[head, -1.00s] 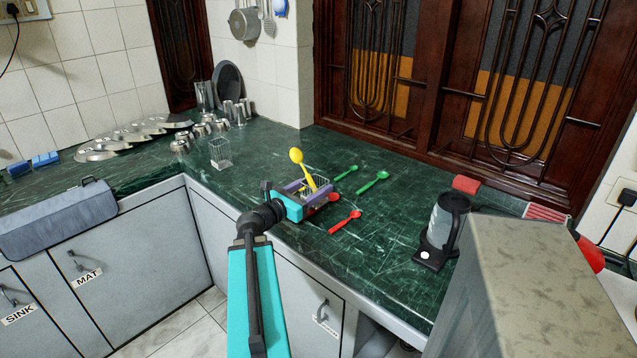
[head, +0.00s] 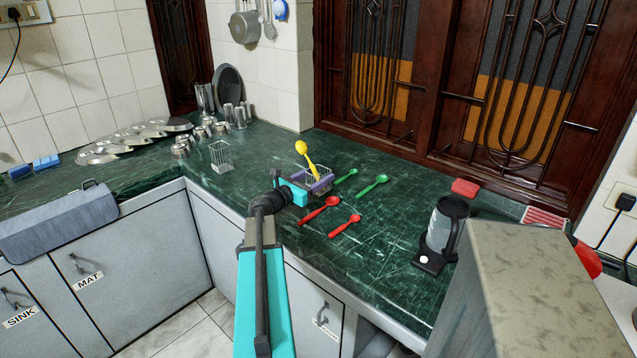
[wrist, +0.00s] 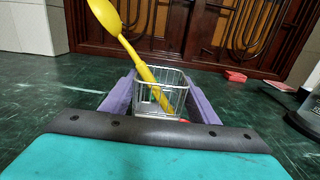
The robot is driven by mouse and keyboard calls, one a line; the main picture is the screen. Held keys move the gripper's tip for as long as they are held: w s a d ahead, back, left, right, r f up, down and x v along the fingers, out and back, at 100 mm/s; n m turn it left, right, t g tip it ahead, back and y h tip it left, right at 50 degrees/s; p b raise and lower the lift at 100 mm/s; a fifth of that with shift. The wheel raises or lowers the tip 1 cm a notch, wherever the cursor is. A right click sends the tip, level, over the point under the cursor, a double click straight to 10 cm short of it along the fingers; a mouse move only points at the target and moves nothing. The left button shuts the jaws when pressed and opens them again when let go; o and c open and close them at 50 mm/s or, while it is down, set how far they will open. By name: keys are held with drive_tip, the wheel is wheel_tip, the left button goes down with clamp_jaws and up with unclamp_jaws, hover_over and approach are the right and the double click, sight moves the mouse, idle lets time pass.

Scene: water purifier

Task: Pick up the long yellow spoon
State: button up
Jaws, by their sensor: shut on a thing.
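The long yellow spoon (head: 307,156) leans upright in a small wire basket (head: 325,177), bowl end up. In the wrist view the spoon (wrist: 131,52) tilts to the left, its handle down inside the basket (wrist: 172,78). My gripper (head: 312,184) has its purple fingers on both sides of the basket, shut on it, not on the spoon itself. In the wrist view the fingers (wrist: 160,98) flank the basket. I cannot tell if the basket is clear of the counter.
Two red spoons (head: 320,212) and two green spoons (head: 371,186) lie on the green counter (head: 290,150). Another wire basket (head: 221,156) stands to the left. A kettle (head: 446,228) is at the right, and steel cups (head: 213,127) stand at the back left.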

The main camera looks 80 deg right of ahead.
drive_tip(key=shift+w+d+f, duration=0.1)
drive_tip(key=shift+d, duration=0.85)
drive_tip(key=shift+f, duration=1.75)
drive_tip(key=shift+f, duration=0.1)
drive_tip(key=o, duration=1.2)
drive_tip(key=shift+p, duration=0.3)
drive_tip(key=b+v, duration=0.1)
drive_tip(key=v, duration=1.1)
drive_tip(key=shift+o, duration=0.6)
